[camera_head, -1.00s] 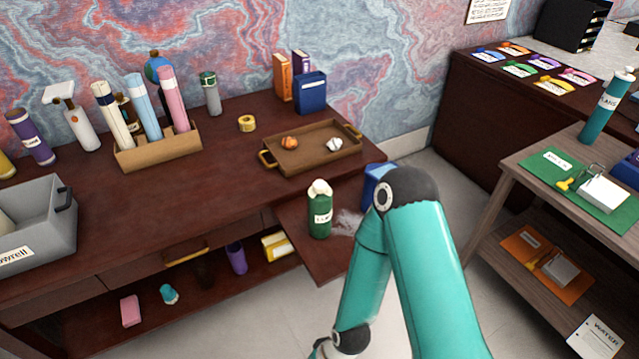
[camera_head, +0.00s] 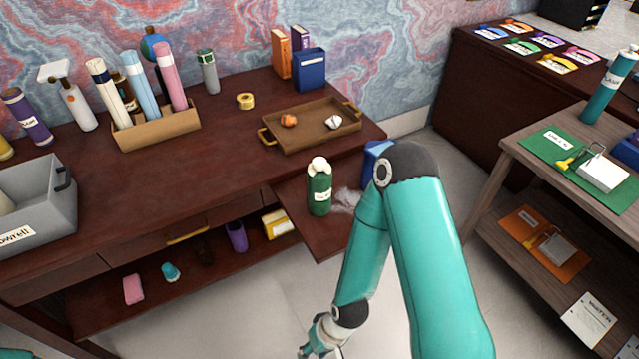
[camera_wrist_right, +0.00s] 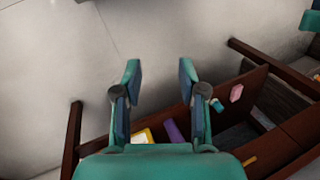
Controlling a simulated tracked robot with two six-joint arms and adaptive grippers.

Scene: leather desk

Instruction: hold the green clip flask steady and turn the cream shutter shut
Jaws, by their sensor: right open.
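The green flask (camera_head: 319,194) stands upright on the lower pull-out leaf of the desk, with a cream shutter (camera_head: 318,165) on top and a label on its front. A pale wisp (camera_head: 346,199) hangs just to its right. My right arm comes in from the bottom right; its hand is at the bottom edge of the head view, below and apart from the flask. In the right wrist view my right gripper (camera_wrist_right: 159,82) is open and empty, over the floor. The flask is not recognisable in that view.
A brown tray (camera_head: 300,145) lies on the desk above the leaf. A wooden side table (camera_head: 515,150) stands at the right. Open floor lies below the leaf.

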